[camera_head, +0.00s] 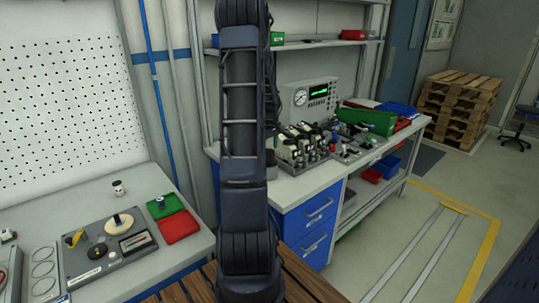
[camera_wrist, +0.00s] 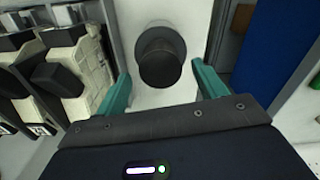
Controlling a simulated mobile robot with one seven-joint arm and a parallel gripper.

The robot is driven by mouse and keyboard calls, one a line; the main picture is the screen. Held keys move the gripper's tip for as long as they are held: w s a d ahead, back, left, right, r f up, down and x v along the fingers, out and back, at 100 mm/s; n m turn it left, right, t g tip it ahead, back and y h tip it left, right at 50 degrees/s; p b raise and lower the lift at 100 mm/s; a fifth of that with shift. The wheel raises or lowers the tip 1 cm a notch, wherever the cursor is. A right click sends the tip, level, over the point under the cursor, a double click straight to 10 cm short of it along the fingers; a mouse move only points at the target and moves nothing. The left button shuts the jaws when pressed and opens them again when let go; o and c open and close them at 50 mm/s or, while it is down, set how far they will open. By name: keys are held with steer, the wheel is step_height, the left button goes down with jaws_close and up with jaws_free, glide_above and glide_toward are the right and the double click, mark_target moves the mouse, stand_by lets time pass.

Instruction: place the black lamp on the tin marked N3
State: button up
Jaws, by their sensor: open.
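In the wrist view a dark round object (camera_wrist: 160,62), which looks like the black lamp, stands on a pale surface between the fingertips of my gripper (camera_wrist: 160,74). The teal fingers are spread, with a gap on each side of it, so my gripper is open and empty. In the head view my arm hides my gripper, and I cannot pick out the lamp there. No N3 mark is readable in either view. A small white tin with dark markings (camera_head: 118,188) stands on the left bench, but I cannot tell whether it is the one named.
In the wrist view, pale and black blocks (camera_wrist: 72,75) crowd the left side and a blue panel (camera_wrist: 262,45) lies right. In the head view, the left bench (camera_head: 150,184) holds a grey fixture board (camera_head: 85,262), a green bin (camera_head: 163,206) and a red bin (camera_head: 180,227).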

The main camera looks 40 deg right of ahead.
mark_target(269, 151)
step_height(269, 151, up, 7)
steer(key=shift+f, duration=0.15)
steer(key=shift+r, duration=0.25)
steer(key=s+a+r+t, duration=0.1)
steer(key=a+r, duration=0.3)
steer(key=a, duration=0.4)
steer(key=s+a+r+m, duration=0.1)
steer(key=a+r, duration=0.4)
steer(key=a, duration=0.4)
steer(key=s+a+r+t, duration=0.1)
steer(key=a+r, duration=0.3)
steer(key=a, duration=0.4)
steer(key=s+a+r+m+t, duration=0.1)
steer(key=s+a+t, duration=0.1)
steer(key=s+a, duration=1.3)
steer(key=a, duration=0.2)
steer(key=shift+s+a+t, duration=0.3)
steer(key=shift+s+a, duration=0.05)
steer(key=shift+s, duration=0.05)
